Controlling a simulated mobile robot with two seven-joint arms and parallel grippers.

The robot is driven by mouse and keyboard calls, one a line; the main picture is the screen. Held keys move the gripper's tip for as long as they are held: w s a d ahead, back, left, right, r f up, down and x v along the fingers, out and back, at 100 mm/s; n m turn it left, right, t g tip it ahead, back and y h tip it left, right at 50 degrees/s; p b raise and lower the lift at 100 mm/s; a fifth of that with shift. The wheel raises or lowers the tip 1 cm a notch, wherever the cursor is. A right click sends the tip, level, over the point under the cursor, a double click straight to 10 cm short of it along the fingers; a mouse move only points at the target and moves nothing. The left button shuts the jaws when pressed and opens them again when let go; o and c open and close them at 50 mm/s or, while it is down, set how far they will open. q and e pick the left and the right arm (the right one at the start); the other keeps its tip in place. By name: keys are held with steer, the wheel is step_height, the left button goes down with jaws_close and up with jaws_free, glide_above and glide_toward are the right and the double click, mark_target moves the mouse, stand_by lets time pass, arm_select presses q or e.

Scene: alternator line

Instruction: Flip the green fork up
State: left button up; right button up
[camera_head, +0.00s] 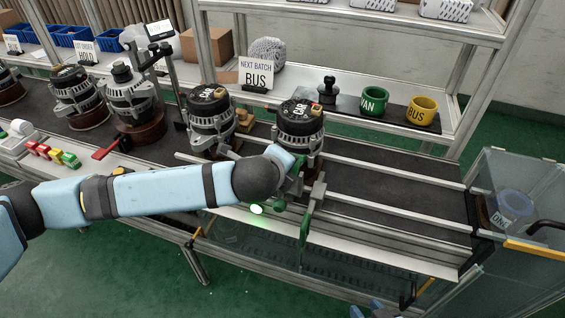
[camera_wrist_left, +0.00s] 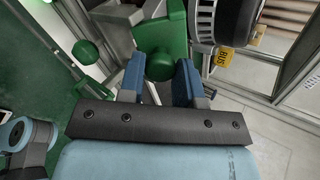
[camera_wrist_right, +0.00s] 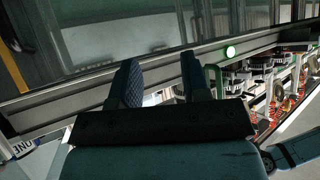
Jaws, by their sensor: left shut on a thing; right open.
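The green fork (camera_head: 305,222) stands at the near rail of the conveyor, beside the rightmost alternator (camera_head: 300,128); part of it is hidden by my left arm. In the left wrist view my left gripper (camera_wrist_left: 160,68) has its blue fingers on either side of the round green knob (camera_wrist_left: 160,64) of the fork and is shut on it. In the head view my left wrist hides these fingers. My right gripper (camera_wrist_right: 160,78) is open and empty in its wrist view, in front of the metal rail. In the head view only small blue parts show at the bottom edge.
Several alternators stand on the dark conveyor (camera_head: 400,190). A green cup (camera_head: 374,102) and a yellow cup (camera_head: 421,110) stand on the shelf behind. A clear-walled bin (camera_head: 505,190) is at the right end. A green light (camera_head: 257,209) glows on the front rail.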

arm_select(q)
steer(key=f+t+b, duration=0.1)
steer(key=s+t+h+b, duration=0.1)
steer(key=shift+a+f+t+b, duration=0.15)
steer(key=shift+f+t+b, duration=0.25)
steer(key=shift+s+a+f+t+b, duration=0.1)
steer(key=shift+s+f+t+b, duration=0.15)
steer(key=shift+t+b, duration=0.65)
steer(key=t+h+b, duration=0.1)
steer(key=b, duration=0.1)
steer(key=shift+s+f+b, duration=0.1)
steer(key=shift+f+b, duration=0.2)
steer(key=shift+b, duration=0.1)
steer(key=shift+s+f+t+b, duration=0.1)
steer(key=shift+t+b, duration=0.6)
steer(key=shift+b, duration=0.25)
steer(key=shift+a+t+h+b, duration=0.1)
steer(key=shift+t+h+b, duration=0.2)
steer(key=shift+b, duration=0.25)
steer(key=shift+t+b, duration=0.3)
steer(key=shift+b, duration=0.05)
arm_select(e)
steer(key=shift+w+a+r+t+y, duration=0.25)
steer(key=shift+w+a+t+y, duration=0.25)
steer(key=shift+a+t, duration=0.2)
steer(key=shift+w+a+r+t+y, duration=0.25)
steer(key=shift+w+a+t+y, duration=0.2)
steer(key=shift+a+t, duration=0.25)
